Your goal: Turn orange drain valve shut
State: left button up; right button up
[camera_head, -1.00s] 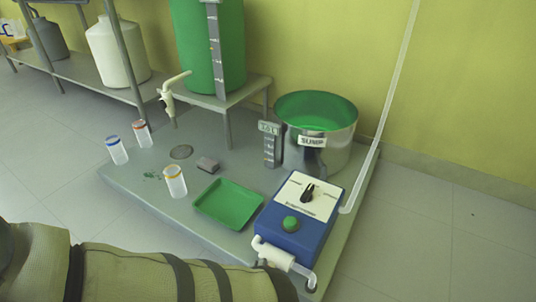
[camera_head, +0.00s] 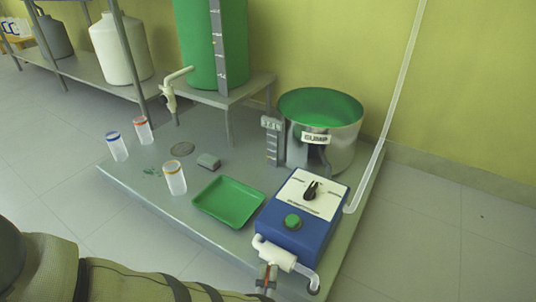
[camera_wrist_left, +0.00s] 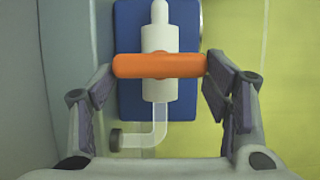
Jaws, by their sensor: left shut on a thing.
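The orange drain valve handle (camera_wrist_left: 160,65) lies crosswise over a white valve body (camera_wrist_left: 160,88) in the left wrist view. My left gripper (camera_wrist_left: 161,62) is shut on the handle, with one finger at each end of it. In the head view the white valve body (camera_head: 277,256) sits on a pipe at the front of the blue control box (camera_head: 300,220). Only a small orange-red bit of the handle shows there, beside my gripper at the bottom edge. My right gripper is not in view.
A green tray (camera_head: 229,202) lies left of the box, and a steel sump pot (camera_head: 320,130) stands behind it. Capped sample bottles (camera_head: 174,178) stand on the grey platform (camera_head: 140,185). A clear hose (camera_head: 400,90) rises at the right. Open floor lies at the right.

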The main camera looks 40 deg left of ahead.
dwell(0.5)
pick_arm(q)
jog(key=o, duration=1.2)
jog(key=shift+c, duration=0.2)
jog(key=v, duration=0.7)
jog(key=shift+s, duration=0.25)
jog(key=shift+d, duration=0.15)
